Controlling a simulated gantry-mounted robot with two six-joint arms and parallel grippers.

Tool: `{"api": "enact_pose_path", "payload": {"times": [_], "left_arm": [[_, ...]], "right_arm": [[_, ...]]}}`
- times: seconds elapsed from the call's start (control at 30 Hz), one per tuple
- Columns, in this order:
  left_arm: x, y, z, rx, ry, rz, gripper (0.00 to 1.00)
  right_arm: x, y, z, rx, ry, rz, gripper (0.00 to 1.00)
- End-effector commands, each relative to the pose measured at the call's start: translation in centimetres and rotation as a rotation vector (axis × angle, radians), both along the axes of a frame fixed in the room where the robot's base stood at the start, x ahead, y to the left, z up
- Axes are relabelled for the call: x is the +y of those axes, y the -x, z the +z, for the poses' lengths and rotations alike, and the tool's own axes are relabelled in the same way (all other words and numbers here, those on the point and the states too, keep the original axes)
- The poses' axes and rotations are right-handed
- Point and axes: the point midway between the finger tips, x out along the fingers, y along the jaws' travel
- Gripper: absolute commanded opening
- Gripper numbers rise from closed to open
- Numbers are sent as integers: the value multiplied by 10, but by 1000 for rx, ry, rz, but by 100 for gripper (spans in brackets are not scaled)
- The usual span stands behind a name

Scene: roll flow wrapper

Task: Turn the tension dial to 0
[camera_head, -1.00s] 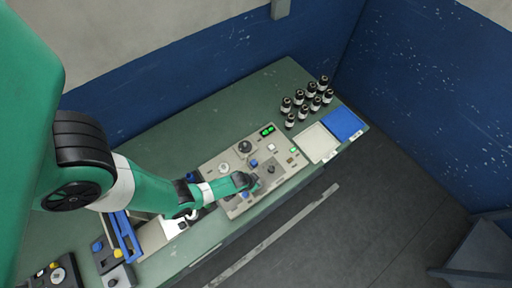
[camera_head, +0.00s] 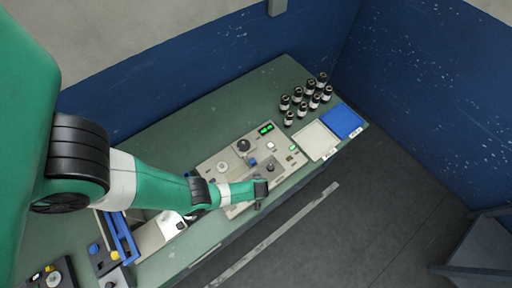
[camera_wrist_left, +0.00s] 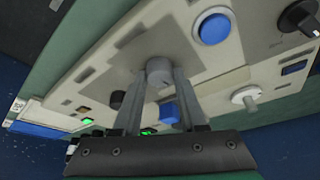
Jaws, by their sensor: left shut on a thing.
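My left gripper (camera_wrist_left: 157,85) is over the control panel. In the left wrist view its two fingers are shut on a grey round knob (camera_wrist_left: 160,69), which stands on a darker grey plate. No label or scale on it is readable, so I cannot confirm that it is the tension dial. In the head view my left gripper's dark end (camera_head: 261,189) is at the panel's front edge, and the fingertips are unclear. The panel (camera_head: 205,162) also carries a black dial (camera_head: 243,146) and a white knob (camera_head: 223,167). My right gripper is in neither view.
A blue button (camera_wrist_left: 212,28) and a black pointer knob (camera_wrist_left: 299,16) are near the held knob. A white knob (camera_wrist_left: 245,97) stands to its right. Several dark bottles (camera_head: 298,102), a beige tray (camera_head: 316,142) and a blue tray (camera_head: 342,121) occupy the bench's right end.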

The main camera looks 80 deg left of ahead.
Motion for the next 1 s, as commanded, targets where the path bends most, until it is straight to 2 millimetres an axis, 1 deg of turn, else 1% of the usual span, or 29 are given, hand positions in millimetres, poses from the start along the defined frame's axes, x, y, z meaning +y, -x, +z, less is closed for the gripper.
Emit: {"api": "enact_pose_path", "payload": {"times": [0.13, 0.33, 0.87, 0.9, 0.97, 1.0], "left_arm": [[-1, 0, -1, 1, 3, 81, 0], [-1, 0, -1, 0, 4, 148, 0], [-1, 0, 0, 0, 4, 174, 0], [-1, 0, 0, 0, 3, 173, 47], [-1, 0, 0, 0, 3, 173, 57], [-1, 0, 0, 0, 3, 173, 65]], "right_arm": [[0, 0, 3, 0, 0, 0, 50], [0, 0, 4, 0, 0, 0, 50], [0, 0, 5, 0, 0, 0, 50], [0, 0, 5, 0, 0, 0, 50], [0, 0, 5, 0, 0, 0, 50], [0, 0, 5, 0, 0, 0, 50]]}}
